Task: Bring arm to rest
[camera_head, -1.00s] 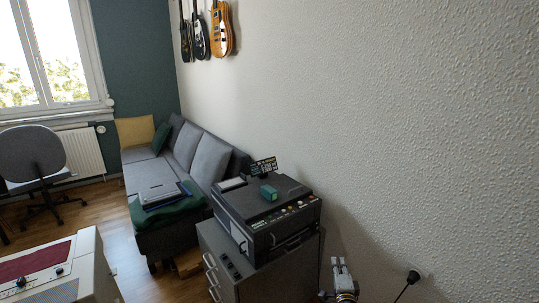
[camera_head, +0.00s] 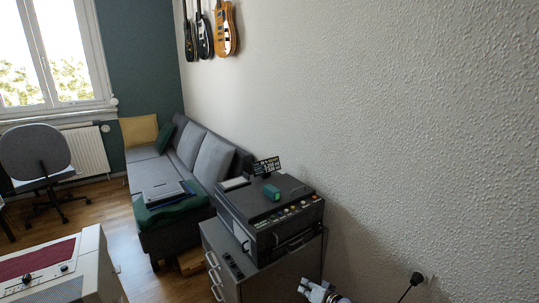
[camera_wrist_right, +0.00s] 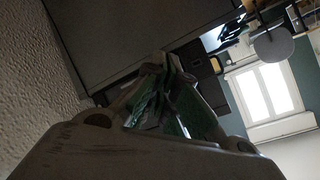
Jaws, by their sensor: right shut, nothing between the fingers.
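My right gripper (camera_head: 306,287) shows at the bottom edge of the head view, low in front of the grey cabinet and near the white wall. It tilts to the left and is empty. In the right wrist view the right gripper (camera_wrist_right: 168,78) has its fingers together, with nothing between them. Most of my right arm is outside the head view. My left gripper is not in view.
A grey cabinet (camera_head: 221,262) carries a black machine (camera_head: 262,205) with a green box (camera_head: 271,192) on top. A power plug (camera_head: 416,278) sits in the wall at right. A beige console (camera_head: 92,262) stands at lower left. A grey sofa (camera_head: 212,160) is behind.

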